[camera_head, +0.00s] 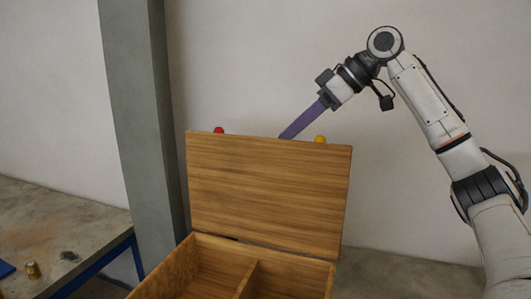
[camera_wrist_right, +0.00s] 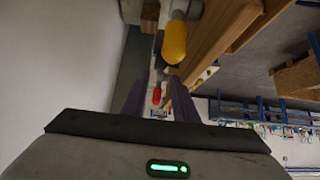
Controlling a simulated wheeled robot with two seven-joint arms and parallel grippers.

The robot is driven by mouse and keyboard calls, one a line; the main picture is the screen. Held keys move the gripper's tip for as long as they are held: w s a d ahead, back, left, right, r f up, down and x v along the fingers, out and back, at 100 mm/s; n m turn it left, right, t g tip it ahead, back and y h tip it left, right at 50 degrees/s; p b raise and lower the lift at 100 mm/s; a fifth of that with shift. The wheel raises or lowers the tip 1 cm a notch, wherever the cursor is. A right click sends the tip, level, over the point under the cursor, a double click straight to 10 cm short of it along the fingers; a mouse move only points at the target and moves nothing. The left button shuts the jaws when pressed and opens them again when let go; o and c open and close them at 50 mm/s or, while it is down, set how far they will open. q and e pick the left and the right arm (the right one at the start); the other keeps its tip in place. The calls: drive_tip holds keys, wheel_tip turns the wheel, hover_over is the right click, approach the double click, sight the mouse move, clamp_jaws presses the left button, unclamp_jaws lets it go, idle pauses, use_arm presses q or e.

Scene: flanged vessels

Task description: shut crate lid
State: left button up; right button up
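The wooden crate (camera_head: 300,275) stands at the bottom of the head view, with a divider inside. Its lid (camera_head: 268,195) stands raised, nearly upright, at the back of the crate. My right gripper (camera_head: 284,136) reaches in from the upper right, its purple fingers slanting down to the lid's top edge, the tips partly hidden behind it. In the right wrist view the two fingers (camera_wrist_right: 160,100) are apart, with nothing seen held between them. Whether they touch the lid cannot be told. My left gripper is not in view.
A red knob (camera_head: 219,130) and a yellow knob (camera_head: 320,139) show above the lid's top edge; the yellow one is close in the wrist view (camera_wrist_right: 175,42). A grey pillar (camera_head: 140,120) stands left of the crate. A bench (camera_head: 65,215) carries a small brass piece (camera_head: 33,270).

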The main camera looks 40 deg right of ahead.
sight(267, 152)
drive_tip(key=x, duration=0.8)
drive_tip(key=shift+w+a+f, duration=0.1)
drive_tip(key=shift+w+f, duration=0.1)
drive_tip(key=shift+w, duration=0.05)
clamp_jaws()
